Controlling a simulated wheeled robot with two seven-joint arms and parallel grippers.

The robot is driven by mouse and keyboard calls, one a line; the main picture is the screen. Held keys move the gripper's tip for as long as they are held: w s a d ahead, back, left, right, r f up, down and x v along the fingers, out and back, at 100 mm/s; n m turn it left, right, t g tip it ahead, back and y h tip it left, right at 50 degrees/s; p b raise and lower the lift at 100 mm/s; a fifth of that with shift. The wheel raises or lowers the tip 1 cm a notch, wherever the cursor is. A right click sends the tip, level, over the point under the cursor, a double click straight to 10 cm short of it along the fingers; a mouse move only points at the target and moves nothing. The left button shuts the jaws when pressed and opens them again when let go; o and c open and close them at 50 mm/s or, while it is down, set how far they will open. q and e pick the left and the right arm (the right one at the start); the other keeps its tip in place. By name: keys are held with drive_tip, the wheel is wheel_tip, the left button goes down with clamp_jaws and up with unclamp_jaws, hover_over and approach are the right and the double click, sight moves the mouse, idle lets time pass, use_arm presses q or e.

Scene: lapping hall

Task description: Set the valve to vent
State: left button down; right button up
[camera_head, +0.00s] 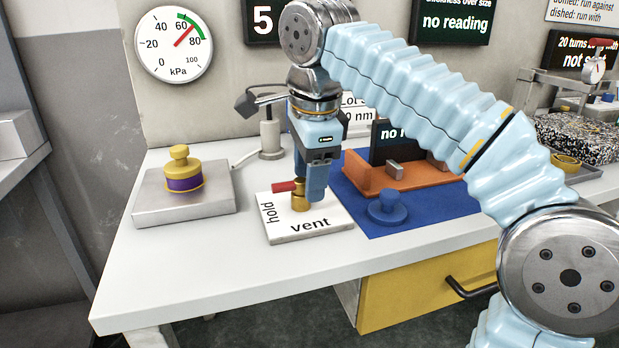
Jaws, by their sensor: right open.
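The valve (300,201) is a small brass body on a white plate (330,231) marked "hold" at its left side and "vent" at its front. Its red lever (284,187) points left, toward the "hold" side. My right gripper (309,188) is open and points down at the valve. One finger shows just right of the brass body, and the gripper partly hides the back of the valve. I cannot tell whether the finger touches it. My left gripper is not in view.
A round gauge (174,45) on the wall reads about 70 kPa. A grey block (183,207) with a yellow-and-purple knobbed piece (183,171) stands left. A blue mat (430,213) with a blue knob (388,207) and orange fixture (400,179) lies right. The table's front is clear.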

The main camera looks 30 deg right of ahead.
clamp_jaws()
idle(0.3)
